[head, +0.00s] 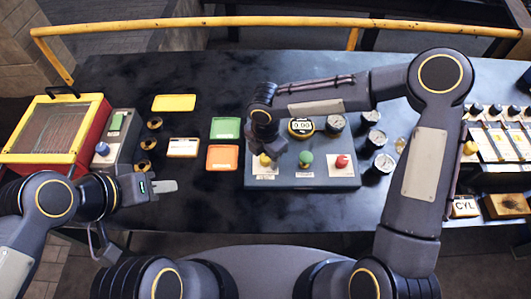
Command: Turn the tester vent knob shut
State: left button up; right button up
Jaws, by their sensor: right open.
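The tester (322,146) is a grey box on the dark bench, with a digital readout (301,127) at its back. A yellow knob (265,160), a green knob (306,158) and a red knob (342,161) stand along its front. Their labels are too small to read, so I cannot tell which is the vent knob. My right gripper (265,148) points down over the yellow knob and is open; its fingertips are largely hidden, and contact is unclear. My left gripper (163,187) is at the bench's front left, away from the tester; its finger gap is not clear.
A red and yellow case (57,103) and a grey box with a blue knob (102,148) stand at left. Coloured trays (226,128) lie left of the tester. Gauges (383,163) stand at its right. A yellow rail (270,21) runs behind the bench.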

jog(key=c, duration=1)
jog(key=shift+o, duration=0.2)
jog(key=m+b, duration=0.3)
jog(key=shift+f+m, duration=0.15)
jog(key=shift+m, duration=0.25)
jog(key=m+b, duration=0.3)
jog(key=m, duration=0.1)
jog(key=m+b, duration=0.2)
jog(key=m, duration=0.3)
jog(key=shift+m+b, duration=0.4)
jog(key=m+b, duration=0.1)
jog(key=m, duration=0.3)
jog(key=shift+r+m, duration=0.2)
jog(key=shift+m, duration=0.1)
